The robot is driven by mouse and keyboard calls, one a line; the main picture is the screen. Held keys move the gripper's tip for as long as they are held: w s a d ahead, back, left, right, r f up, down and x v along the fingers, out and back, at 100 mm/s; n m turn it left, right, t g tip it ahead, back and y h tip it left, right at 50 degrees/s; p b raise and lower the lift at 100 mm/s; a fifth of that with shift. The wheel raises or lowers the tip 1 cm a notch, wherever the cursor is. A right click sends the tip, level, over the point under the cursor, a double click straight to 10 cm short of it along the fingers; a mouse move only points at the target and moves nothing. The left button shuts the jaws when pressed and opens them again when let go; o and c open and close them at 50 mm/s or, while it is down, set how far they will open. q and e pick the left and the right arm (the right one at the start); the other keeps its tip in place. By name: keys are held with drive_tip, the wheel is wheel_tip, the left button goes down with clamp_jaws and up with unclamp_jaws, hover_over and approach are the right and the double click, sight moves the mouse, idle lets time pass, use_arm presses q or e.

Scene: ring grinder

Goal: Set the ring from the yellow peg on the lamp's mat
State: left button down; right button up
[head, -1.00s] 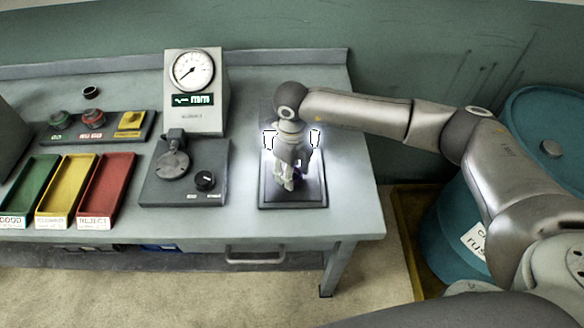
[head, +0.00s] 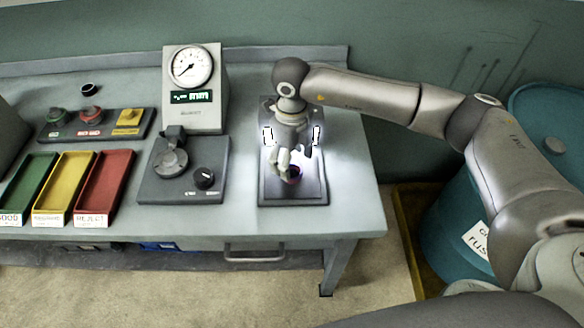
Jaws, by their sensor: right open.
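The lamp's dark mat (head: 310,192) lies at the right end of the bench, lit between two bright lamp bars (head: 268,137). A small dark ring (head: 293,175) with a purple and reddish tint rests on the mat. My right gripper (head: 295,160) is open just above and behind the ring and hides part of it; I cannot tell whether they touch. The yellow peg's stand (head: 129,117) is at the right of the peg row and shows no ring on it. My left gripper is not in view.
Beside the mat stands a dark grinder unit (head: 215,185) with a knob, and behind it a dial gauge (head: 195,90). Green, yellow (head: 65,185) and red trays lie at left. A small dark cup-like piece (head: 89,90) stands behind the pegs. A blue drum (head: 445,230) is at right.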

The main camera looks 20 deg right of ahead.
wheel_tip(320, 180, up, 8)
drive_tip(key=b, duration=0.2)
drive_tip(key=shift+r, duration=0.15)
idle(0.4)
